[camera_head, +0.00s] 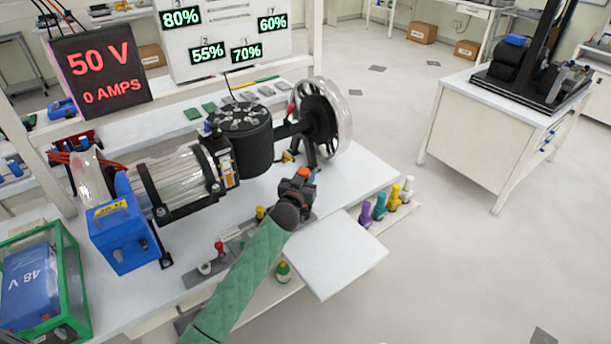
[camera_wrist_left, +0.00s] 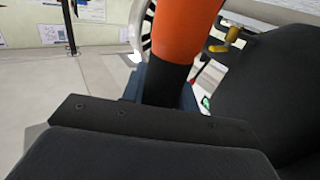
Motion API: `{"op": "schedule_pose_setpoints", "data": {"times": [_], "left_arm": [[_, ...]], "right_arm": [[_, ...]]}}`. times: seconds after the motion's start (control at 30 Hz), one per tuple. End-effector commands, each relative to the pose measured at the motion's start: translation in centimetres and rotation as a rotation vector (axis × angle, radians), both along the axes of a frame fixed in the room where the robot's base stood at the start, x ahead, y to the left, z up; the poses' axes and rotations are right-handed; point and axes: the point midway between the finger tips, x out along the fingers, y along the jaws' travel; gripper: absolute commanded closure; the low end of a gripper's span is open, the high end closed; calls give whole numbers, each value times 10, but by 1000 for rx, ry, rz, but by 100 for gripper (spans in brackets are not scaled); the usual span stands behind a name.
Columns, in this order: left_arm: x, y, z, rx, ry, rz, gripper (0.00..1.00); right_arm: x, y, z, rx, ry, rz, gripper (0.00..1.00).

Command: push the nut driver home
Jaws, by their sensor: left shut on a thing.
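The nut driver has an orange handle (camera_wrist_left: 186,35) with a black lower part, which fills the upper middle of the left wrist view. In the head view only its orange-red end (camera_head: 303,172) shows. My left gripper (camera_head: 296,188), at the end of the green-sleeved arm, is shut on it at the front edge of the rig, below the wheel and black motor. The gripper hides the tool's tip and whatever it touches, so I cannot tell how far it is seated. My right gripper is not in view.
The rig carries a black motor (camera_head: 242,137), a clear-covered wheel (camera_head: 322,118), a clear cylinder (camera_head: 180,180) and a blue box (camera_head: 122,235). A white side shelf (camera_head: 335,255) is bare. Several coloured pieces stand beside it, including a purple one (camera_head: 365,214). A green-framed battery (camera_head: 35,280) is at left.

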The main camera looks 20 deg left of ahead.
Motion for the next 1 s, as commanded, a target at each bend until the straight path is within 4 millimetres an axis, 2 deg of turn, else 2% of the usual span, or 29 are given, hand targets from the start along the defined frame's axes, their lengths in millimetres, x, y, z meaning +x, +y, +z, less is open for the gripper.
{"op": "schedule_pose_setpoints", "data": {"times": [1.0], "left_arm": [[0, 0, -11, -1, -2, 0, 94]], "right_arm": [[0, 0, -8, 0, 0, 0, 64]]}}
